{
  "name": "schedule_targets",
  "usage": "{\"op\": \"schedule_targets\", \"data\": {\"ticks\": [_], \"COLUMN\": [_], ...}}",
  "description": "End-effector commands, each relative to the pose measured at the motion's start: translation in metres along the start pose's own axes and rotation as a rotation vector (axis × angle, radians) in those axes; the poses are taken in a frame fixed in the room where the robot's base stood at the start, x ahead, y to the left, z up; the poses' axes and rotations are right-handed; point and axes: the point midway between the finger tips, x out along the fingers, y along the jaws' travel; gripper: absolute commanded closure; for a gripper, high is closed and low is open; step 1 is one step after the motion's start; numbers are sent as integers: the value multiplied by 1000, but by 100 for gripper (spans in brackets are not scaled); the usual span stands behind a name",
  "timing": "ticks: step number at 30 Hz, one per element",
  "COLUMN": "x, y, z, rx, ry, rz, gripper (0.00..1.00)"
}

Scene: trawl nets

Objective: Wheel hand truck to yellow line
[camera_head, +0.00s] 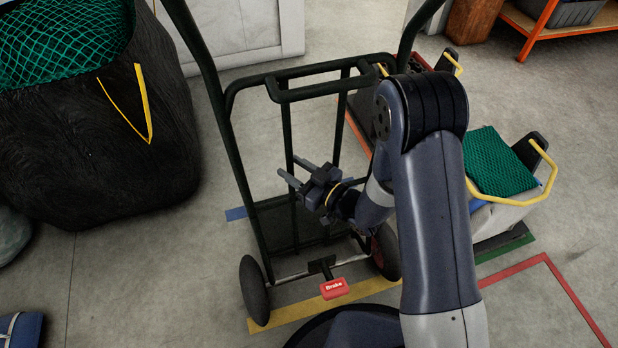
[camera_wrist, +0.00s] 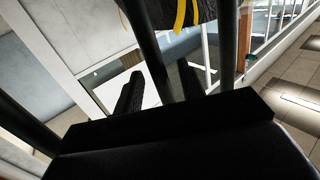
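The hand truck (camera_head: 238,150) stands upright with a dark tubular frame and two wheels. A red pedal marked "Brake" (camera_head: 334,288) sits low between the wheels. The yellow line (camera_head: 300,308) runs on the floor under the pedal, with the left wheel (camera_head: 255,291) at its left end; the right wheel (camera_head: 386,251) is partly hidden by my arm. My gripper (camera_head: 288,166) is among the truck's uprights, its fingers spread and pointing left. In the wrist view, a dark bar (camera_wrist: 150,50) passes between the separated fingers (camera_wrist: 158,84); I see no firm grip on it.
A black bag (camera_head: 90,150) with green netting stands at the left. At the right are a crate with green net (camera_head: 500,165), a green floor line (camera_head: 505,248) and a red one (camera_head: 545,265). An orange shelf (camera_head: 540,30) stands behind.

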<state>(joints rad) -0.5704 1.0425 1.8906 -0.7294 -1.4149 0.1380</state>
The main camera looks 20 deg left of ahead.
Motion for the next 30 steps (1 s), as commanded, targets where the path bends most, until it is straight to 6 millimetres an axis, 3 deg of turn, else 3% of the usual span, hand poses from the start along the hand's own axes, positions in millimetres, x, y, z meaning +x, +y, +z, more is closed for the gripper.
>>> {"op": "schedule_targets", "data": {"ticks": [6, 14, 28, 30], "x": [13, 14, 14, 13], "y": [0, 0, 0, 0], "z": [0, 0, 0, 0], "rx": [0, 1, 0, 0], "ry": [0, 0, -1, -1], "rz": [0, 0, 0, 0], "gripper": [62, 62, 99, 100]}}
